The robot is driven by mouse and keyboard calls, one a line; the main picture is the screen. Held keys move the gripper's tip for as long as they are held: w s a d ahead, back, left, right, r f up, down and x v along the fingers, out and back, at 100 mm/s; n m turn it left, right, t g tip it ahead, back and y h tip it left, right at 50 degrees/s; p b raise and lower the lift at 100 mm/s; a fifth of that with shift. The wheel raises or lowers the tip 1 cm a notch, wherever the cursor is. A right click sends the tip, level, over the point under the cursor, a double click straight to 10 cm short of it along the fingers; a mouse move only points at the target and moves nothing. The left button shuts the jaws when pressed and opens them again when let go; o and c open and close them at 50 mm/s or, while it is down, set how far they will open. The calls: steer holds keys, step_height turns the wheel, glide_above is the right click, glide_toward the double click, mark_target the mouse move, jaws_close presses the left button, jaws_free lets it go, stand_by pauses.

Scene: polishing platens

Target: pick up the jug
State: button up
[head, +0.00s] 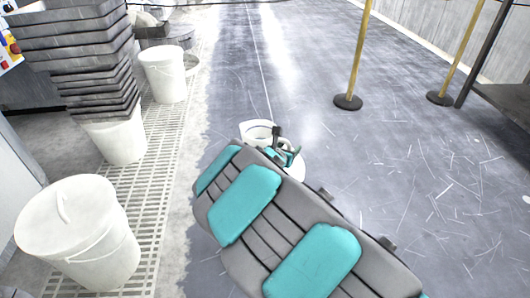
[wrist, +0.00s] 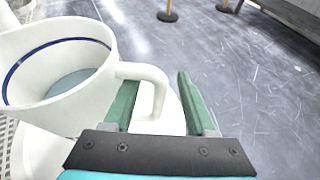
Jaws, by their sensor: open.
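The jug (wrist: 62,95) is white with a blue ring inside its rim and fills the left of the wrist view. Bluish-grey shows inside it. Its looped handle (wrist: 150,72) faces right. In the head view the jug (head: 257,131) shows just beyond my arm, which hides its lower part. My gripper (wrist: 158,90) is open, with one green finger on each side of the handle's outer part. I cannot tell whether either finger touches it. My gripper (head: 286,153) also shows beside the jug in the head view.
A white round surface (head: 296,169) shows beneath my gripper, mostly hidden. A lidded white bin (head: 80,235), stacked grey trays (head: 80,45) and other white buckets line the left. Yellow posts on black bases (head: 348,101) stand back right. The scratched grey floor on the right is largely clear.

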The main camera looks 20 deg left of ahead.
steer(key=x, duration=0.2)
steer(key=shift+w+f, duration=0.1)
steer(key=shift+w, duration=0.15)
steer(key=shift+c, duration=0.4)
jaws_close()
stand_by(0.8)
